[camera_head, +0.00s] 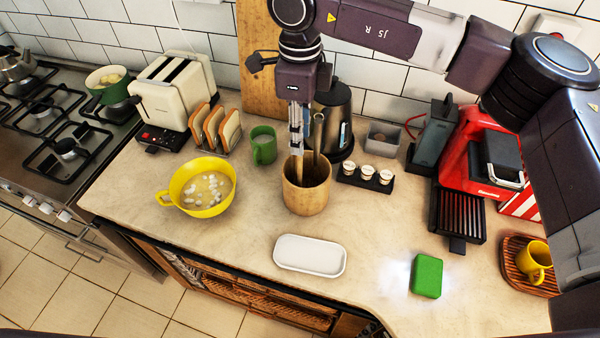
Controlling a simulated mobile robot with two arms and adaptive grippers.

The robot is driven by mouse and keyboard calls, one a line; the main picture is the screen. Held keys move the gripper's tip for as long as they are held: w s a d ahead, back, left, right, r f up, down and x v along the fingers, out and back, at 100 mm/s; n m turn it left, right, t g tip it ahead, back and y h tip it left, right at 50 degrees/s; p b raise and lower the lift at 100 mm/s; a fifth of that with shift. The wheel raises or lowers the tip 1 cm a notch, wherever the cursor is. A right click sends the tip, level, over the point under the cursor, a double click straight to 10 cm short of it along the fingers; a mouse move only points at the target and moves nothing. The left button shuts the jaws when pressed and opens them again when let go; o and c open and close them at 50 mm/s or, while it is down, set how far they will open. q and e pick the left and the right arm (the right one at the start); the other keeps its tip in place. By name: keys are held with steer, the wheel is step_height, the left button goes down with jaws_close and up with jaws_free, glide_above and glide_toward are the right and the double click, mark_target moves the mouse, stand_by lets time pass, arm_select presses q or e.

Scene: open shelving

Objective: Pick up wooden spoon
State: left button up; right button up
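A wooden utensil holder (306,197) stands upright on the counter near its middle. A pale wooden handle (300,168), likely the wooden spoon's, sticks up out of it. The lower part is hidden inside the holder. My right gripper (297,150) points straight down above the holder. Its fingertips are at the upper end of the wooden handle. The fingers overlap in this view, so I cannot tell whether they are closed on the handle. My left gripper is not in view.
A kettle (334,118) stands close behind the holder. A black rack with small cups (366,177) is to its right, a green mug (264,146) to its left. A yellow bowl (200,187), white dish (310,255) and green box (427,276) stand on the counter.

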jaws_close()
steer(key=shift+r, duration=0.15)
